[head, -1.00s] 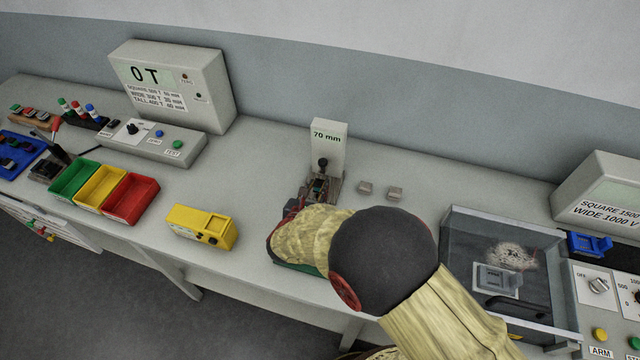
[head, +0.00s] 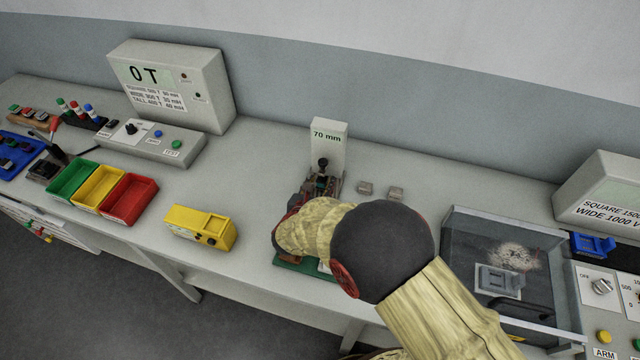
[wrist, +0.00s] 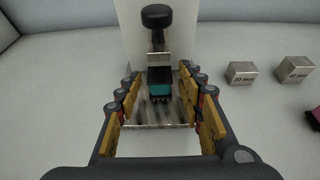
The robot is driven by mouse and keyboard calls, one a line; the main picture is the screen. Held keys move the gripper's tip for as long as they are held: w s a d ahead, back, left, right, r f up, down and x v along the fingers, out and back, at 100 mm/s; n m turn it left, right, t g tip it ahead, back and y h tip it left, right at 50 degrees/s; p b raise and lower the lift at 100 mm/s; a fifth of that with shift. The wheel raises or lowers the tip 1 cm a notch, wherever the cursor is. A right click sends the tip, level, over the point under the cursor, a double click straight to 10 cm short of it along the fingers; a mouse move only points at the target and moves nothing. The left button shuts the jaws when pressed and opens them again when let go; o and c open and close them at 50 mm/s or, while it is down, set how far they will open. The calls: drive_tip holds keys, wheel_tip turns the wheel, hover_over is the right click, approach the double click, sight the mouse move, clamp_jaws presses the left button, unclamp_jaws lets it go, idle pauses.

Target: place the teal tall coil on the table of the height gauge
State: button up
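The teal tall coil (wrist: 160,88) shows in the wrist view as a teal block with a dark top. It appears to stand upright on the metal table (wrist: 157,116) of the height gauge, in front of the post and below its black knob (wrist: 157,16). In the head view the height gauge (head: 329,145) reads 70 mm. My gripper (wrist: 162,106) is open, its yellow-padded fingers to the left and right of the coil with gaps on both sides.
Two metal gauge blocks (wrist: 242,73) (wrist: 294,69) lie right of the gauge. A green mat (head: 292,263) lies partly under my arm. A yellow device (head: 201,228) and a red bin (head: 129,198) stand left. A clear-lidded box (head: 500,260) stands right.

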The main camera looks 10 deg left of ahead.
idle(0.3)
drive_tip(key=shift+r, duration=0.2)
drive_tip(key=p+v, duration=0.2)
drive_tip(key=v, duration=1)
drive_tip(key=shift+f, duration=0.15)
drive_tip(key=w+r+n+g+y, duration=0.1)
drive_tip(key=w+r+n+y, duration=0.2)
drive_tip(key=r+n, duration=0.35)
drive_tip(key=w+r+n+y, duration=0.25)
drive_tip(key=r+n, duration=0.25)
drive_tip(key=r, duration=0.3)
drive_tip(key=s+d+r+n+g+y, duration=0.1)
drive_tip(key=d+r+n+g, duration=0.1)
drive_tip(key=d+r+n, duration=0.35)
drive_tip(key=s+d+r+n+g+h, duration=0.1)
drive_tip(key=s+d+n, duration=0.6)
drive_tip(key=s+d, duration=0.1)
drive_tip(key=s+d+r+n+g+h, duration=0.2)
drive_tip(key=s+d+n, duration=0.4)
drive_tip(key=s+d, duration=0.2)
drive_tip(key=s+d+r+n+g+h, duration=0.1)
drive_tip(key=s+d+n, duration=0.6)
drive_tip(key=s+d, duration=0.1)
drive_tip(key=shift+s+d+r+n+g+h, duration=0.2)
drive_tip(key=shift+d+r+n+g+h, duration=0.15)
drive_tip(key=shift+d, duration=0.3)
